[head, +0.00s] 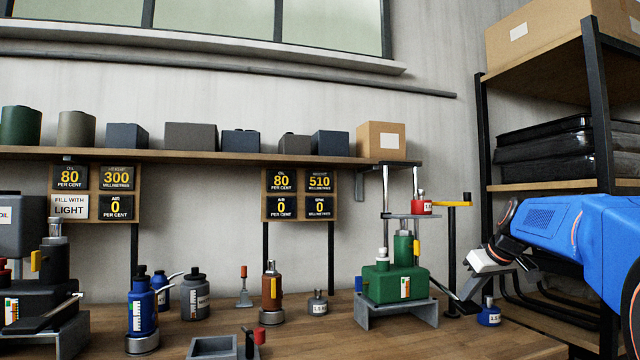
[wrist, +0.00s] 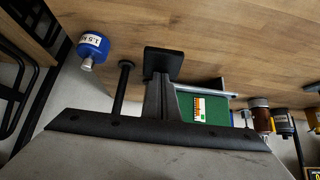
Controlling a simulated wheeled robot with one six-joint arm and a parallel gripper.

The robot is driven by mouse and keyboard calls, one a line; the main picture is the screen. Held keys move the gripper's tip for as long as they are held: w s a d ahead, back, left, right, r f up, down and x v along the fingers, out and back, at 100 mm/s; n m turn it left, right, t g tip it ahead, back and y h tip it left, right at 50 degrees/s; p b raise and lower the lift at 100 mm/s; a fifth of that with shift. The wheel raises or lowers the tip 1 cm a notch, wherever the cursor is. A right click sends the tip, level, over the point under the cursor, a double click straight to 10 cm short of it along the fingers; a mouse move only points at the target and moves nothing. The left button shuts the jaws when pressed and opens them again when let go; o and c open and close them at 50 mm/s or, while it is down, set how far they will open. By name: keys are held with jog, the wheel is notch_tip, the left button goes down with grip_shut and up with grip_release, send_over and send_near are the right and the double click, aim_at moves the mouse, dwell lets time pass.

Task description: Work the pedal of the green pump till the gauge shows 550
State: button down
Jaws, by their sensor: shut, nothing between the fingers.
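The green pump (head: 385,285) stands on a grey stand on the bench, and part of its green body shows in the wrist view (wrist: 218,128). A thin metal lever runs from it to a black pedal pad (head: 466,307), which also shows in the wrist view (wrist: 163,60). My gripper (head: 468,288) is shut and empty, its fingertips just over the pad; I cannot tell if they touch. The gauge panel (head: 299,194) on the wall behind reads 80 per cent oil, 510 millimetres, and 0 on both lower plates.
A dark post with a yellow handle (head: 459,204) stands right behind the lever. A blue weight (head: 489,316) sits close to the pad on the right. Brown (head: 272,290) and blue (head: 142,314) bottles and a grey tray (head: 213,347) lie left. A black-framed shelf (head: 482,130) rises at right.

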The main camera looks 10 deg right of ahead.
jog(key=shift+w+f, duration=0.1)
jog(key=shift+f, duration=0.45)
jog(key=shift+s+r, duration=0.2)
jog(key=shift+r, duration=1.25)
jog(key=shift+s+r, duration=0.15)
jog(key=shift+r, duration=1.3)
jog(key=f, duration=0.5)
jog(key=shift+w+f, duration=0.35)
jog(key=shift+s+r, duration=0.2)
jog(key=shift+r, duration=1.25)
jog(key=shift+s+r, duration=0.15)
jog(key=shift+r, duration=1.25)
